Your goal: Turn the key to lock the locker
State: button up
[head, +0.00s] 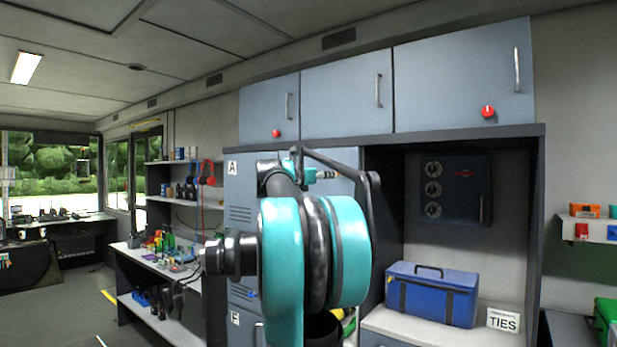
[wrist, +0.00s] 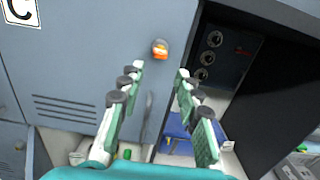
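The grey locker door (wrist: 75,60) fills the left of the wrist view, with a "C" label in its corner and vent slots lower down. A small orange key-like piece in a dark round lock (wrist: 160,48) sits near the door's right edge. My gripper (wrist: 159,73) is open and empty, its two green-padded fingers spread below and either side of the lock, apart from it in the picture. I cannot tell the depth gap. A vertical handle (wrist: 147,118) shows between the fingers. In the head view my arm hides most of the lockers (head: 240,205), including the key.
Right of the lockers is an open recess with a dark blue wall box (head: 449,190) and a blue bag (head: 432,294) on a white counter.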

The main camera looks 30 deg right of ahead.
jog(key=x, duration=0.9)
dwell(0.4)
jog(key=shift+c, duration=0.3)
